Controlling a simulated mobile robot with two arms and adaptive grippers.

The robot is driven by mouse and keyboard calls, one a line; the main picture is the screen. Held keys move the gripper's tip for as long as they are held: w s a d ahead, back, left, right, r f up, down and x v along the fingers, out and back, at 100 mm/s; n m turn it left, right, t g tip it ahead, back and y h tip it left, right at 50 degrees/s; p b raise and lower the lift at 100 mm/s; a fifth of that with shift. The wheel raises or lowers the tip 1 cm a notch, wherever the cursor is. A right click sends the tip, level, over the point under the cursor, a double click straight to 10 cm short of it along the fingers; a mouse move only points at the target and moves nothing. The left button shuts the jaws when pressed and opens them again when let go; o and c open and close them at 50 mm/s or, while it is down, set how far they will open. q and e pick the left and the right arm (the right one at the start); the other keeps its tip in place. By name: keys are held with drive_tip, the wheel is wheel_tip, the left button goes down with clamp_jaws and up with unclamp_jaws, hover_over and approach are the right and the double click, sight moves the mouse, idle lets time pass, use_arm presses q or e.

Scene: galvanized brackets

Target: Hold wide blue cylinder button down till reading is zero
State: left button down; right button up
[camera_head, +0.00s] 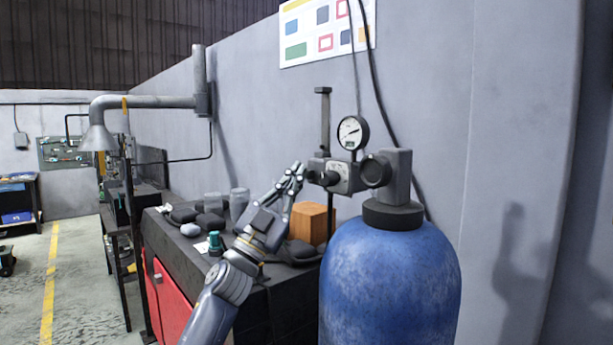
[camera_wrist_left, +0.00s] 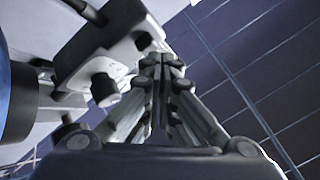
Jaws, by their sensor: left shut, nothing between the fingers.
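The wide blue cylinder (camera_head: 390,285) stands at the right front of the head view, with a dark collar and a grey valve block (camera_head: 398,172) on top. A round dark knob (camera_head: 376,170) and a smaller grey block with dark knobs (camera_head: 340,178) sit to its left. A round white dial gauge (camera_head: 353,132) stands above; its needle is off to one side and its figures are too small to read. My left gripper (camera_head: 298,170) is shut and empty, its tips just left of the small block, with contact unclear. The wrist view shows the closed fingertips (camera_wrist_left: 163,62) beside a dark knob (camera_wrist_left: 104,88).
A dark workbench (camera_head: 165,240) with a red front holds an orange-brown box (camera_head: 309,223), clear jars (camera_head: 239,203), a teal-capped item (camera_head: 215,243) and dark lumps. A vertical post (camera_head: 323,115) rises behind the block. Black hoses run up the wall.

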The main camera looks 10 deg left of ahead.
use_arm(q)
drive_tip(key=shift+w+d, duration=0.25)
drive_tip(key=shift+w, duration=0.1)
idle(1.7)
idle(0.4)
drive_tip(key=shift+s+a+p, duration=0.3)
drive_tip(key=shift+s+a, duration=0.25)
drive_tip(key=shift+s, duration=0.2)
drive_tip(key=s+a, duration=0.1)
drive_tip(key=s, duration=0.1)
drive_tip(key=s+a+p, duration=0.1)
drive_tip(key=a, duration=0.1)
drive_tip(key=shift+s+p, duration=0.3)
drive_tip(key=shift+s, duration=0.1)
